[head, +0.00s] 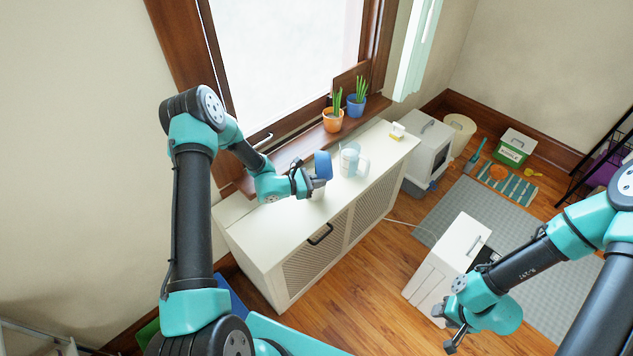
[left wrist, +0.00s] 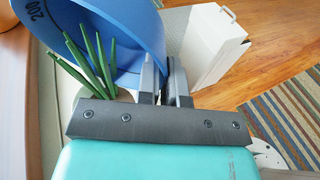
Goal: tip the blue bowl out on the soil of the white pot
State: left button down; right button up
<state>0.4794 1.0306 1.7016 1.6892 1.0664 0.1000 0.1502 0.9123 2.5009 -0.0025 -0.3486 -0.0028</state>
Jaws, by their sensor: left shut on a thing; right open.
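The blue bowl (head: 322,165) is held up over the white cabinet, turned onto its side. My left gripper (head: 306,183) is shut on its rim. In the left wrist view the bowl (left wrist: 110,25) is steeply tilted, with "200" marked on its wall, and the gripper (left wrist: 170,82) pinches its edge. The white pot (head: 318,193) is below the bowl, mostly hidden by it and the gripper. Green leaves (left wrist: 92,62) rise beside the bowl in the left wrist view; the soil is hidden. My right gripper (head: 456,334) is open and empty, low at the right.
A clear jug (head: 352,160) stands on the cabinet (head: 285,255) just right of the bowl. Orange (head: 333,120) and blue (head: 355,106) potted plants stand on the windowsill behind. A white box (head: 447,258) stands on the floor near my right arm.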

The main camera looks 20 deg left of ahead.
aim_at(330, 180)
pick_arm(q)
jog(key=shift+d+g+y, duration=0.2)
jog(key=shift+g+y, duration=0.1)
jog(key=shift+y, duration=0.1)
jog(key=shift+w, duration=0.15)
jog(key=shift+w+d+r+m+g+y, duration=0.1)
jog(key=shift+w+d+m+g+y, duration=0.1)
jog(key=shift+w+g+y, duration=0.25)
jog(key=shift+w+d+m+g+y, duration=0.25)
jog(key=shift+w+y, duration=0.1)
jog(key=shift+y, duration=0.2)
jog(key=shift+w+g+y, duration=0.4)
jog(key=shift+y, duration=0.2)
jog(key=shift+d, duration=0.1)
jog(key=shift+w+d+m+g+y, duration=0.25)
jog(key=shift+d+m+g+y, duration=0.3)
jog(key=shift+y, duration=0.45)
jog(key=shift+w+d+g+y, duration=0.15)
jog(key=shift+d+g+y, duration=0.25)
jog(key=shift+y, duration=0.5)
